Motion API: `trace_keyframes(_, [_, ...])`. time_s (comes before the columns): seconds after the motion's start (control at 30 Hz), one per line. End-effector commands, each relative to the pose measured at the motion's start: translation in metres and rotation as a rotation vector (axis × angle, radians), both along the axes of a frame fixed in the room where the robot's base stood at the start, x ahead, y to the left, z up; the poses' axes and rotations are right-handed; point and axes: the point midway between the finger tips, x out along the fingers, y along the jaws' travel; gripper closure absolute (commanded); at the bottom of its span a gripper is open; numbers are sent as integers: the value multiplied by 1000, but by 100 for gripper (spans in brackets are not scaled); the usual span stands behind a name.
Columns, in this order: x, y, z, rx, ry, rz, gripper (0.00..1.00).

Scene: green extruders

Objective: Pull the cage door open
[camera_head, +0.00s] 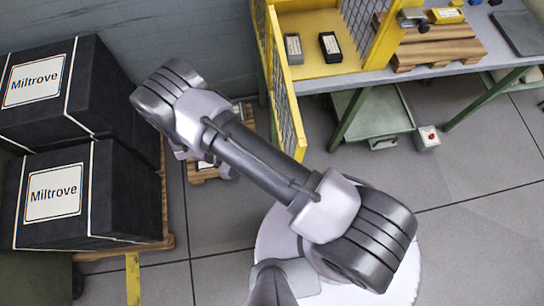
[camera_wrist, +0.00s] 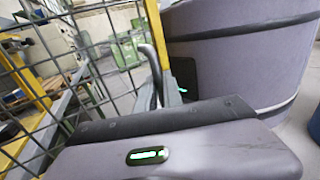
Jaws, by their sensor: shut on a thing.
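The cage door (camera_head: 284,88) is a yellow-framed mesh panel. In the head view it stands out from the left side of the yellow cage, toward my arm. In the wrist view its mesh (camera_wrist: 98,45) and yellow edge post (camera_wrist: 152,40) fill the left and centre. A grey bar handle (camera_wrist: 149,62) runs along the post. My gripper (camera_wrist: 168,95) is at this handle, shut on it; its fingertips are mostly hidden behind the gripper body. In the head view my arm hides the gripper.
Two stacked black Miltrove boxes (camera_head: 60,195) stand on a pallet at left. A workbench (camera_head: 375,78) with a wooden pallet (camera_head: 435,48) is at right. Grey floor (camera_head: 475,155) is clear at lower right.

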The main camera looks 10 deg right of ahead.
Motion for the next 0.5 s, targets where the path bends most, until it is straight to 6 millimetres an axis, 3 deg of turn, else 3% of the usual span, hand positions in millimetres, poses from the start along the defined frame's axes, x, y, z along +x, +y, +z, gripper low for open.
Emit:
trace_keyframes(0.27, [0, 0, 1, 0, -1, 1, 100])
trace_keyframes(0.3, [0, 0, 1, 0, -1, 1, 81])
trace_keyframes(0.5, [0, 0, 0, 0, 0, 1, 80])
